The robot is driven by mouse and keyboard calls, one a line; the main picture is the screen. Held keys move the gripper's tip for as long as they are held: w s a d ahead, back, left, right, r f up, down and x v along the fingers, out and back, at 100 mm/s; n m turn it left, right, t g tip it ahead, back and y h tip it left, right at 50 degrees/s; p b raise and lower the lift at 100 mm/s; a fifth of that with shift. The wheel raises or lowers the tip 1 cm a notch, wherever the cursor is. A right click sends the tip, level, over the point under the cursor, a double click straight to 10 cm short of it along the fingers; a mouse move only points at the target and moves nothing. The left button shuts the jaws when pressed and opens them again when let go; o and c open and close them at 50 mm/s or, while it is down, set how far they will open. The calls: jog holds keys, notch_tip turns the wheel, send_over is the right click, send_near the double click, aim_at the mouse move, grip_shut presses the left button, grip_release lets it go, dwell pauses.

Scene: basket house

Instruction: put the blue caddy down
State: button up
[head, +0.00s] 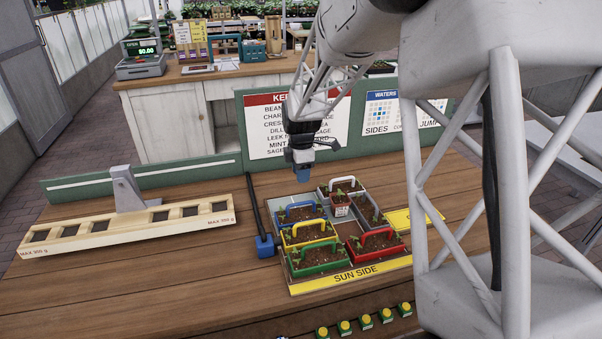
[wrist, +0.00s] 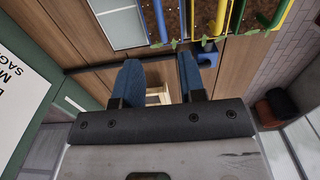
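The blue caddy (head: 300,212) sits upright among the other caddies at the back left of the tray (head: 350,275), with soil and small plants in it. Its blue handle (wrist: 160,20) shows at the top of the wrist view. My gripper (head: 303,175) is above and behind the blue caddy, apart from it. In the wrist view my gripper's two blue fingers (wrist: 160,78) stand apart with nothing between them.
Yellow (head: 308,233), green (head: 320,262), red (head: 375,248), white (head: 346,184) and grey (head: 370,208) caddies crowd the tray. A blue block with a black bar (head: 265,245) stands left of it. A long balance rack (head: 125,228) lies left. The front left bench is clear.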

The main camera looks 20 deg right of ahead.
dwell(0.3)
jog(key=s+a+r+m+t, duration=0.1)
jog(key=s+r+m, duration=0.45)
jog(key=s, duration=0.45)
jog(key=s+a+r+m, duration=0.1)
jog(key=s+r+m, duration=0.4)
jog(key=s, duration=0.6)
jog(key=s+a+r+m+t, duration=0.1)
jog(key=s+m, duration=0.6)
jog(key=s, duration=1.3)
jog(key=shift+a+r+m+t, duration=0.3)
jog(key=shift+r+m, duration=0.05)
jog(key=shift+r, duration=0.25)
